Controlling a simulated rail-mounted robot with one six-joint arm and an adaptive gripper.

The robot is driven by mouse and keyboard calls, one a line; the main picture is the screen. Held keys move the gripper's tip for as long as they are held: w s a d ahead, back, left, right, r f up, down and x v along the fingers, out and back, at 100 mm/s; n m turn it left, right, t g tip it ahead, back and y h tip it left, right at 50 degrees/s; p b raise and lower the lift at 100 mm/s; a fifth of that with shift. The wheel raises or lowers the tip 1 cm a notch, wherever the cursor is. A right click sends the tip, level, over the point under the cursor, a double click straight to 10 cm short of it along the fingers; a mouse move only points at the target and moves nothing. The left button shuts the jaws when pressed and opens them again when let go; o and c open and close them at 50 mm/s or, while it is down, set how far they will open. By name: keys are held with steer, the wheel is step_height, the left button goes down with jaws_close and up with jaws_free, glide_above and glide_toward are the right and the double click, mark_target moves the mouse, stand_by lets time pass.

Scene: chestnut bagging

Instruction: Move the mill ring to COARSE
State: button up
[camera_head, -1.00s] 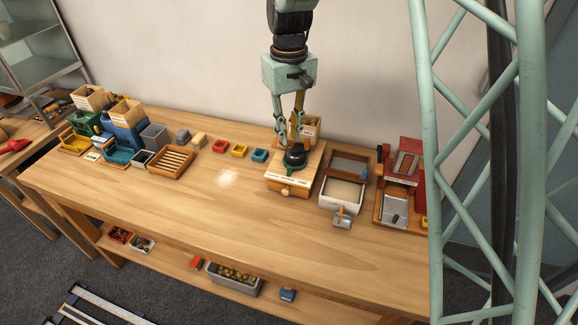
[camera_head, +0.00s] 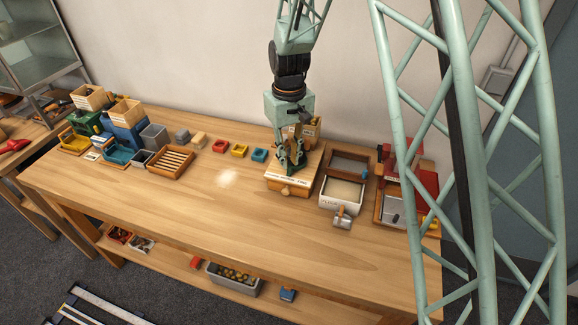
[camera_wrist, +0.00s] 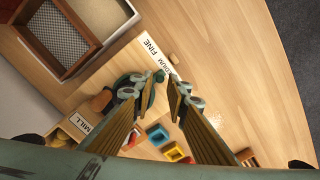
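The mill (camera_head: 290,186) is a light wooden box with a small knob on its front and a lettered strip along its top edge. Its dark green ring (camera_wrist: 128,88) sits on top, partly hidden by my gripper in both views. In the wrist view the strip (camera_wrist: 152,46) reads FINE and part of MEDIUM; the COARSE mark is not readable. My gripper (camera_wrist: 167,79) points down at the mill, with a narrow gap between its fingertips. The tips are at the ring's edge; I cannot tell whether they touch it. A MILL label (camera_wrist: 80,123) stands behind.
Right of the mill are a sieve frame (camera_head: 350,158), a white-sided tray (camera_head: 327,199) with a scoop (camera_head: 342,222), and a red machine (camera_head: 424,180). Small red, yellow and blue trays (camera_head: 259,156) lie to the left. The table's front middle is clear.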

mark_target(290, 169)
steer(key=shift+f, duration=1.75)
steer(key=shift+c, duration=0.7)
jaws_close()
